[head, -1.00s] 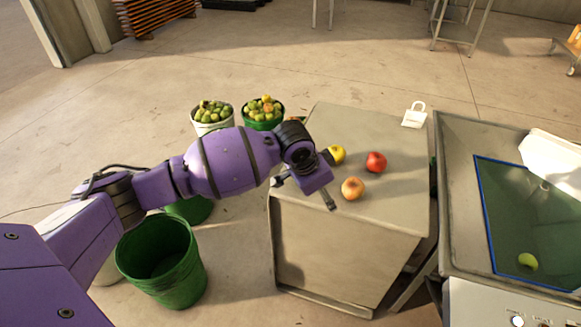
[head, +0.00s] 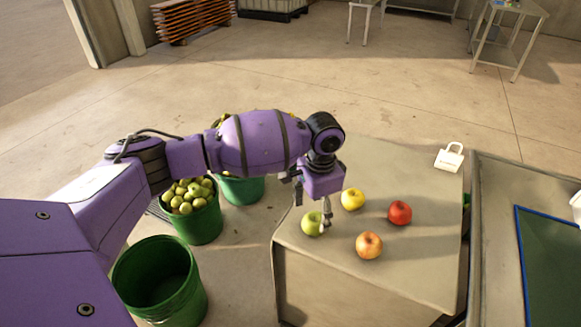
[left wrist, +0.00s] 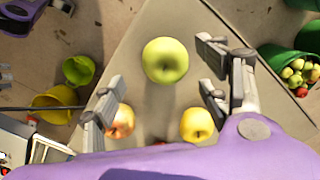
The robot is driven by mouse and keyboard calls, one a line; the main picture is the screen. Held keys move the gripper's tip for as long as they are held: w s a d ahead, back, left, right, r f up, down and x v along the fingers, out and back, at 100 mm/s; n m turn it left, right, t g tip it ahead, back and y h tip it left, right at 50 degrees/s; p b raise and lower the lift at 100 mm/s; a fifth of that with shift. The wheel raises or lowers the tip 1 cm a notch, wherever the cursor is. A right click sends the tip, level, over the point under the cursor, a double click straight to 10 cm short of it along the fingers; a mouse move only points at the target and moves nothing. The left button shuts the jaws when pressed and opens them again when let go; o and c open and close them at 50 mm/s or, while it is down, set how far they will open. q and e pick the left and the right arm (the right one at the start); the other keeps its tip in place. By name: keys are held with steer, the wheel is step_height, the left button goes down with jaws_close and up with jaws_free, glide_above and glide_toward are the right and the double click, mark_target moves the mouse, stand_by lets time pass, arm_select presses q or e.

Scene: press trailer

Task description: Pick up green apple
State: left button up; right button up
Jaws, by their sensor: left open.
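The green apple (head: 312,224) sits on the crate-like table (head: 385,285) near its left edge. It also shows in the left wrist view (left wrist: 165,60), between and beyond the finger ends. My left gripper (head: 312,206) is open above the table, close over the green apple, with one finger in front of the apple's right side in the head view. I cannot tell if that finger touches it. Nothing is held.
A yellow apple (head: 352,199), a red apple (head: 400,212) and an orange-red apple (head: 369,245) lie nearby on the table. A white padlock-shaped object (head: 449,157) is at the back right. Green buckets (head: 160,280) stand left, one filled with green fruit (head: 187,195).

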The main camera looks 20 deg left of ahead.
mark_target(316, 218)
arm_select(q)
steer(key=shift+s+f, duration=0.15)
steer(key=shift+f, duration=0.4)
steer(key=f, duration=0.3)
steer(key=shift+w+f, duration=0.35)
steer(key=shift+f, duration=0.4)
steer(key=shift+r, duration=0.1)
steer(key=c, duration=1.3)
arm_select(e)
steer(key=shift+d, duration=0.15)
